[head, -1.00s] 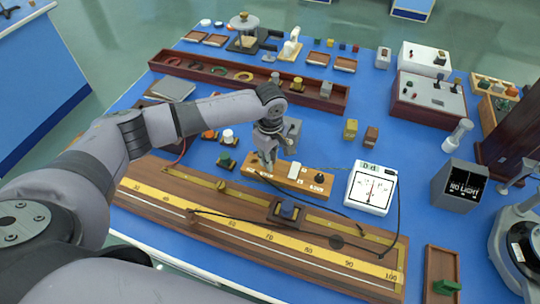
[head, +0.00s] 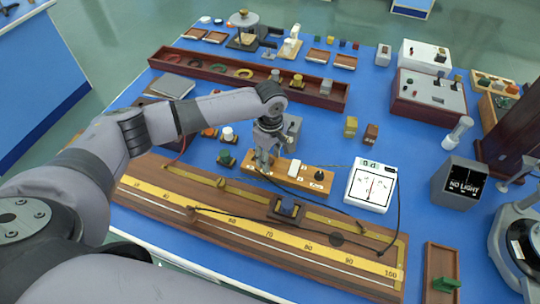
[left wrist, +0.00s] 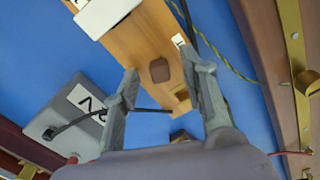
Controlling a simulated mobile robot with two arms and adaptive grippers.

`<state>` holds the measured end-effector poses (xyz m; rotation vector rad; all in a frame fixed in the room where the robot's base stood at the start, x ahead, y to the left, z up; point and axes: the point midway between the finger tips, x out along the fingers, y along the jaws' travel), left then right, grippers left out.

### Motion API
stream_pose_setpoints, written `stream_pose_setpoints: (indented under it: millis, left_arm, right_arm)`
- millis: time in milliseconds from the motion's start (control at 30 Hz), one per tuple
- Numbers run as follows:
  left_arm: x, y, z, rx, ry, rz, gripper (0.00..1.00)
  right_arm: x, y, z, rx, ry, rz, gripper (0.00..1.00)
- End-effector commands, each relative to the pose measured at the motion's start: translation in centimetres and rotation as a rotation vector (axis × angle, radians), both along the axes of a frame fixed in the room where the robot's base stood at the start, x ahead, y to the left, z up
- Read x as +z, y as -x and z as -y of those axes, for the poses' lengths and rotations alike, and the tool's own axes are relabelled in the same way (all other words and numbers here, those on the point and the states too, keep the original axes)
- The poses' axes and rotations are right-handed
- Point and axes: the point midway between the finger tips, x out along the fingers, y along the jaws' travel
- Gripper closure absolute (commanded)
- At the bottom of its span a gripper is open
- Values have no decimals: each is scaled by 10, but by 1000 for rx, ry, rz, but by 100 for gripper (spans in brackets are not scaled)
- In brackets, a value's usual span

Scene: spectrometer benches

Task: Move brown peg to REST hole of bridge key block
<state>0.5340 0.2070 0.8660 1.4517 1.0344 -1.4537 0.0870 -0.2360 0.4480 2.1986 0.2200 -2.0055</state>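The bridge key block (head: 287,178) is a light wooden bar with a white block and a black knob on it. It lies behind the long brown scale board and also shows in the left wrist view (left wrist: 150,35). The brown peg (left wrist: 160,70) stands on the block near its end in the left wrist view. My left gripper (left wrist: 158,64) is open, with one finger on each side of the peg and visible gaps between. In the head view my left gripper (head: 263,163) is at the block's left end and hides the peg. The REST hole cannot be made out. My right gripper is not in view.
A white meter (head: 371,188) stands right of the block. A grey box (left wrist: 75,115) with a black lead is beside my gripper. The scale board (head: 250,222) runs along the front. Cables cross near the block.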

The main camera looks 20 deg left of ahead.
Motion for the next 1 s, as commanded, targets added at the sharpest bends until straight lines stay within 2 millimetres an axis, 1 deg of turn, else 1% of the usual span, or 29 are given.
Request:
stream_pose_setpoints:
  millis: [67, 167, 400, 600, 767, 1000]
  left_arm:
    - [5, -1, 0, 0, 0, 1, 61]
    - [18, -1, 0, 0, 2, 3, 61]
    - [69, -1, 0, 0, 2, 5, 61]
    - [104, -1, 0, 0, 1, 4, 61]
    - [117, -1, 0, 0, 1, 1, 61]
    - [120, 0, 0, 0, 0, 0, 61]
  right_arm:
    - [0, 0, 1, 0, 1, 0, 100]
    - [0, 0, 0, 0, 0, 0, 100]
    - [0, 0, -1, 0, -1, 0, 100]
    - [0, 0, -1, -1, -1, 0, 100]
    - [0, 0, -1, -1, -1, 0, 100]
    - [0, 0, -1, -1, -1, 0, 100]
